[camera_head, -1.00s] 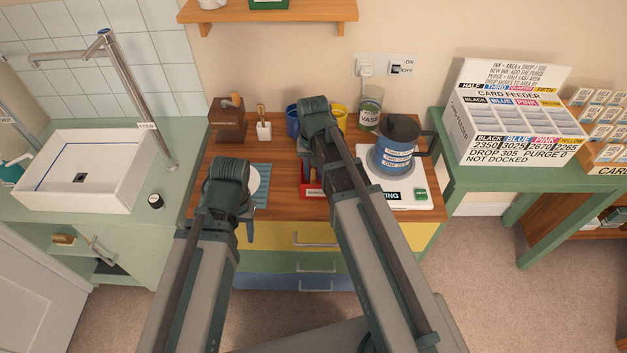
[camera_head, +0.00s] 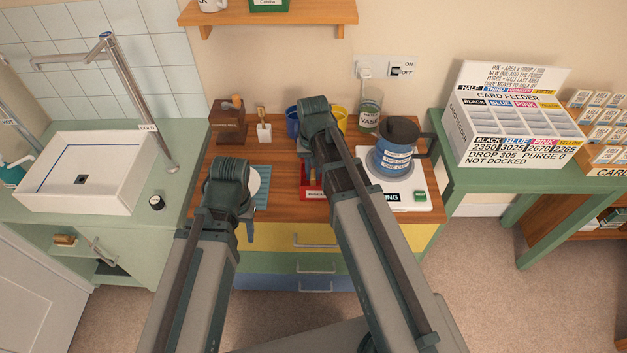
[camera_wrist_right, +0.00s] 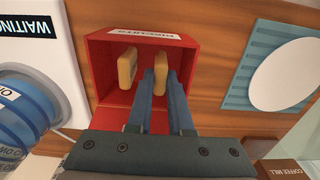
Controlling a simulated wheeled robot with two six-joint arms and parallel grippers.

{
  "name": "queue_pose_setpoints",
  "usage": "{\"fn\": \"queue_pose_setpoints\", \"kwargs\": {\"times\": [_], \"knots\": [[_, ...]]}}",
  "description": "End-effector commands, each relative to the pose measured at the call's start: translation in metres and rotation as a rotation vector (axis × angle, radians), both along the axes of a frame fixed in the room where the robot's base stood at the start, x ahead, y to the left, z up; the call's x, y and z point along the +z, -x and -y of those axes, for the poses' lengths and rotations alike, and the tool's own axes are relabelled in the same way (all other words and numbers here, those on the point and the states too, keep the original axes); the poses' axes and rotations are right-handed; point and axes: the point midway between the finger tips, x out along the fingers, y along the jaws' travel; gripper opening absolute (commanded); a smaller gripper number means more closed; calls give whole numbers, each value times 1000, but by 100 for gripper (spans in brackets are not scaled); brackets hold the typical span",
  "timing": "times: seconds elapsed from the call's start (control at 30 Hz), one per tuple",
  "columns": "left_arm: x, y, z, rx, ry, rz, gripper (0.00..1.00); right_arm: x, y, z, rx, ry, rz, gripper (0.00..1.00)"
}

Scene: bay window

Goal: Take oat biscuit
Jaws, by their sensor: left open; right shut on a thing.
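The red biscuit box (camera_head: 319,195) stands on the wooden counter and is partly hidden by my right arm. In the right wrist view the box (camera_wrist_right: 105,62) is open and labelled biscuits. Two tan oat biscuits stand on edge in it. My right gripper (camera_wrist_right: 161,82) reaches into the box and is shut on one oat biscuit (camera_wrist_right: 160,65). The other biscuit (camera_wrist_right: 127,70) stands to the left, outside the fingers. My left gripper (camera_head: 248,231) is open, mostly hidden behind its own arm, near the counter's front edge.
A white plate (camera_wrist_right: 290,78) lies on a blue striped mat (camera_wrist_right: 238,92) beside the box. A blue jug (camera_head: 394,158) stands on a white device (camera_head: 425,186) to the right. Mugs, a vase jar (camera_head: 369,112) and a coffee mill (camera_head: 228,122) stand behind.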

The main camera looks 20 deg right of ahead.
Motion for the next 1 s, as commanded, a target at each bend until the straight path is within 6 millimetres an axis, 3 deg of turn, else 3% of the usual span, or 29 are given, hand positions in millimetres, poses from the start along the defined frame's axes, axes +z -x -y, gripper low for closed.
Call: {"fn": "queue_pose_setpoints", "kwargs": {"times": [0.63, 1.0], "knots": [[9, 0, 0, 0, 0, 0, 50, 9, 0, 0, 0, 0, 0, 0], [30, 0, 0, 0, 0, 0, 50, 30, 0, 0, 0, 0, 0, 0]]}}
